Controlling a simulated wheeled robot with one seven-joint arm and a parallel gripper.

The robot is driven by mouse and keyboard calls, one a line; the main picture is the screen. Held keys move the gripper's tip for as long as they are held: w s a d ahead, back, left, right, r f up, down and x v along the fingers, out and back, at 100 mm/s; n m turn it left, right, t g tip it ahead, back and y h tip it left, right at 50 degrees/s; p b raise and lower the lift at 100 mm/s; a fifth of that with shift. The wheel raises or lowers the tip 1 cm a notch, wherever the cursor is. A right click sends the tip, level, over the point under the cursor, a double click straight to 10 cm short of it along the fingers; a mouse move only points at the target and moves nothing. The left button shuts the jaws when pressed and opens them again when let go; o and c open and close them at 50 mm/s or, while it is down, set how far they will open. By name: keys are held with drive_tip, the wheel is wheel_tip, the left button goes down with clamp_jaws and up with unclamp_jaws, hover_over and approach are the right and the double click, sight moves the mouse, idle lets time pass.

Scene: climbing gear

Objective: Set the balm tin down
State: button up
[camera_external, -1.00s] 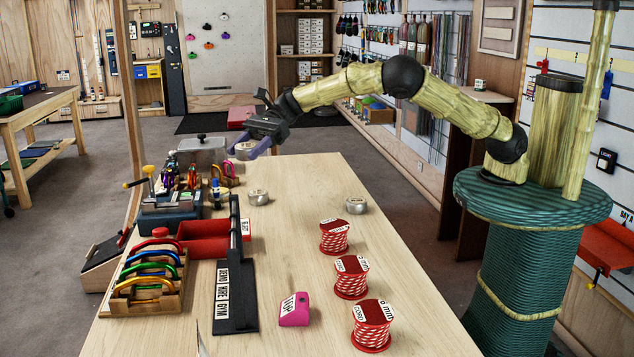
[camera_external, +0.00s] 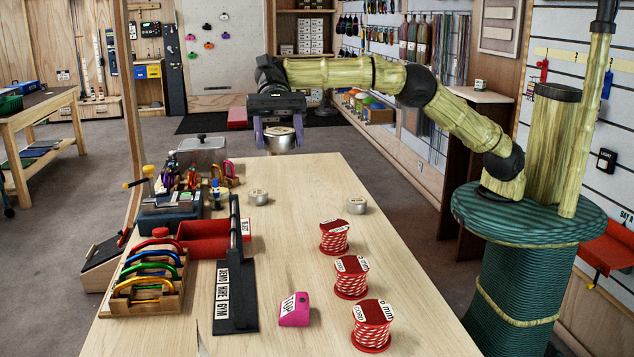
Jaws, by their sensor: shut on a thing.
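My gripper (camera_external: 279,134) points down with its two purple fingers shut on a round silver balm tin (camera_external: 281,144). The tin is held roughly level, in the air near the far end of the wooden table (camera_external: 290,235). Two similar silver tins stand on the table: one at left (camera_external: 258,198) and one at right (camera_external: 356,205). Both are apart from my gripper. No label on the held tin can be read from here.
Three red-and-white cord spools, the nearest at front right (camera_external: 372,325), stand along the right side. A pink block (camera_external: 294,310), a black sign stand (camera_external: 236,295), a red tray (camera_external: 205,240) and a carabiner rack (camera_external: 150,285) fill the front left. The table's far middle is clear.

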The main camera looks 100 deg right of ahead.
hover_over(287, 280)
wheel_tip(287, 280, down, 18)
drive_tip(key=shift+r, duration=0.2)
drive_tip(key=shift+f+p, duration=0.65)
drive_tip(key=shift+f, duration=2.45)
drive_tip(key=shift+f+p, duration=0.4)
drive_tip(key=shift+f, duration=1.5)
